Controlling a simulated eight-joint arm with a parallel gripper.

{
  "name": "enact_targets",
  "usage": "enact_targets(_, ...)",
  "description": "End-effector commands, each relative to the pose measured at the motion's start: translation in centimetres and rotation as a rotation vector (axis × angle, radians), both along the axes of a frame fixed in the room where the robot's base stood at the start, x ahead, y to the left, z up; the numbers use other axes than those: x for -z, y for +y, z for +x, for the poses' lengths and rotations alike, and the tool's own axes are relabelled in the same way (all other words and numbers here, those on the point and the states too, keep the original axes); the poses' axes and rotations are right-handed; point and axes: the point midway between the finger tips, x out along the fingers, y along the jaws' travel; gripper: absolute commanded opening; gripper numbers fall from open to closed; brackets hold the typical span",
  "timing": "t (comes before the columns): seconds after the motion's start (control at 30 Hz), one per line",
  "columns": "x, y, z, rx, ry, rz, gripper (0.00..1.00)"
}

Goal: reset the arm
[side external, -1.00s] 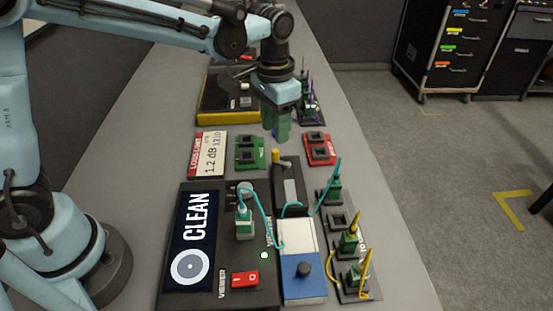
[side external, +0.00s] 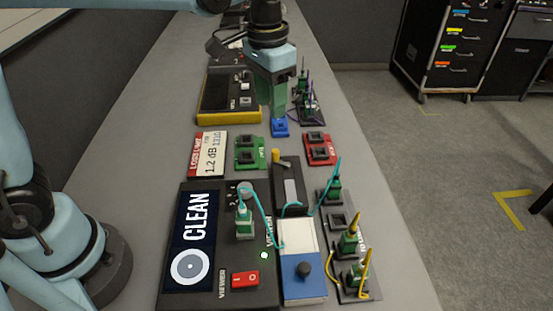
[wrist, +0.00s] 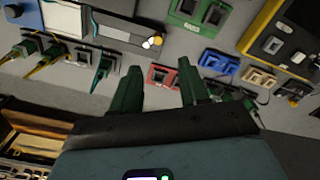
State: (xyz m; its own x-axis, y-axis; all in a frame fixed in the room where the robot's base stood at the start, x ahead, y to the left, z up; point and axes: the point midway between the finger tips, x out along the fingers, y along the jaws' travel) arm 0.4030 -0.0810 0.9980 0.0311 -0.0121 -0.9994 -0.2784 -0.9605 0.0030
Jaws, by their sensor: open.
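My gripper (side external: 276,92) hangs with its green fingers pointing down over the far middle of the bench, just above and behind a small blue socket block (side external: 280,127). In the wrist view my gripper (wrist: 157,80) has its two green fingers apart with nothing between them. The blue block (wrist: 218,62) lies beyond the right fingertip there. A red socket block (wrist: 162,76) shows between the fingertips, on the bench below.
The viewer box (side external: 190,235) with a CLEAN screen stands at the near left. Green-and-yellow plugs (side external: 350,240) with cables stand in a rack at its right. A green socket block (side external: 250,152), a red one (side external: 319,148) and a yellow-edged box (side external: 228,97) stand farther back.

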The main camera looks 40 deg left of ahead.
Motion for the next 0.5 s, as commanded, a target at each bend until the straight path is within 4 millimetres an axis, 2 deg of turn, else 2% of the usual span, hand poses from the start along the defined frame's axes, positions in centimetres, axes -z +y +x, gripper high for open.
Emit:
enact_targets(0.23,-0.8,3.0,-3.6,-0.085,-0.167,-0.030,0.44)
enact_targets(0.5,0.1,5.9,-7.8,-0.183,-0.373,-0.058,0.44)
